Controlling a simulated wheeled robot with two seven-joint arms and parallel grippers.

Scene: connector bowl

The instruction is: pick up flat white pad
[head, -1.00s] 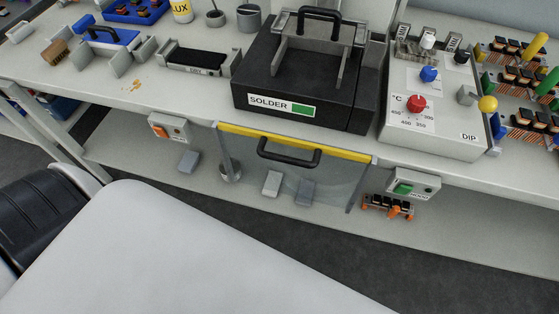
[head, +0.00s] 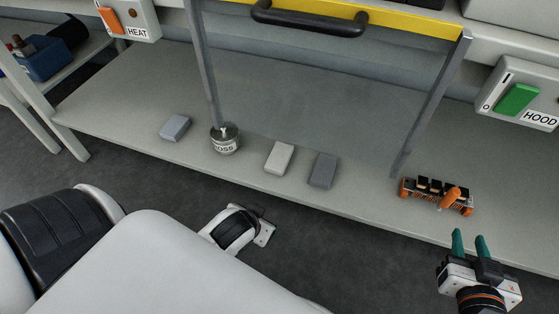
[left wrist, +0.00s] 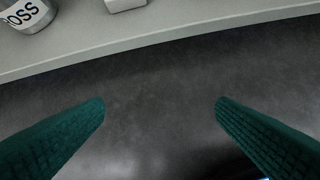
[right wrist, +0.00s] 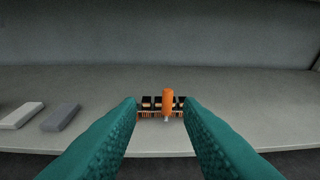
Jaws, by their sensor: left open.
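The flat white pad (head: 280,157) lies on the lower shelf, left of a dark grey pad (head: 322,170). The white pad's edge shows at the top of the left wrist view (left wrist: 126,4) and at the left of the right wrist view (right wrist: 20,116). My left gripper (left wrist: 160,102) is open and empty over the dark floor, in front of the shelf edge and apart from the pad. My right gripper (head: 469,238) is open and empty at the right, in front of the connector board (head: 437,194).
A blue-grey pad (head: 175,127) and a round metal pot (head: 225,139) marked "OSS" stand left of the white pad. A clear panel with a yellow rail (head: 400,24) and black handle hangs above the shelf. HEAT (head: 128,17) and HOOD (head: 520,98) switch boxes flank it.

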